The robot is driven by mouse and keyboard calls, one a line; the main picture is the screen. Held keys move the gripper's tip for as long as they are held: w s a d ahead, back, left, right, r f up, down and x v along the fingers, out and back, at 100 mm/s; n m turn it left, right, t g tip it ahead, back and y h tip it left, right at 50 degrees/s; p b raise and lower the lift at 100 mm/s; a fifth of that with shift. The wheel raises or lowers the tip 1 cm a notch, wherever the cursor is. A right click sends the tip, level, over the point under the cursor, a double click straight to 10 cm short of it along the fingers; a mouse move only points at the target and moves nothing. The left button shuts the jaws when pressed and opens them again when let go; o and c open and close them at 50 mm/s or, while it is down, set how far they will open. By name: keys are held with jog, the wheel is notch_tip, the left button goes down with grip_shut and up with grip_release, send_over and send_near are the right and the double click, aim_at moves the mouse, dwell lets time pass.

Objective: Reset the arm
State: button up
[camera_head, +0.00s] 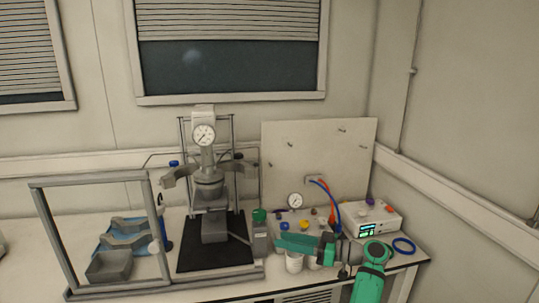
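My teal and grey arm (369,280) enters at the lower right of the head view and bends left at a joint. Its end, my gripper (298,243), points left in front of the control panel with the knobs, above the front of the bench. It is seen side-on and small, so I cannot tell whether its fingers are open or shut. I see nothing clearly held. The pressure reactor (208,180) with its round gauge stands on a black mat to the left of my gripper, apart from it.
A white controller box (372,217) and blue ring (403,246) are at the right. White cups (293,263) stand just below my gripper. An upright board (290,150) is behind.

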jog(key=s+a+f+m+t+h, duration=0.2)
jog(key=f+m+h, duration=0.15)
jog(key=f, duration=0.95)
jog(key=s+a+f+m+t+h, duration=0.2)
jog(key=f+m, duration=0.2)
jog(key=f, duration=0.9)
jog(key=s+f+m+t+h, duration=0.1)
jog(key=s+f+m+h, duration=0.4)
jog(key=s+f, duration=1.25)
jog(key=s+t+h, duration=0.1)
jog(key=s+h, duration=0.5)
jog(key=s, duration=1.4)
jog(key=s+a+r+t, duration=0.1)
jog(key=s+r, duration=0.7)
jog(key=r, duration=0.3)
jog(key=s+r+n+t, duration=0.1)
jog(key=s+r+t, duration=0.1)
jog(key=s+r, duration=0.6)
notch_tip(320, 180, up, 3)
jog(key=shift+a+t, duration=0.3)
jog(key=shift+a, duration=0.1)
jog(key=shift+s+n, duration=0.1)
jog(key=shift+n, duration=0.15)
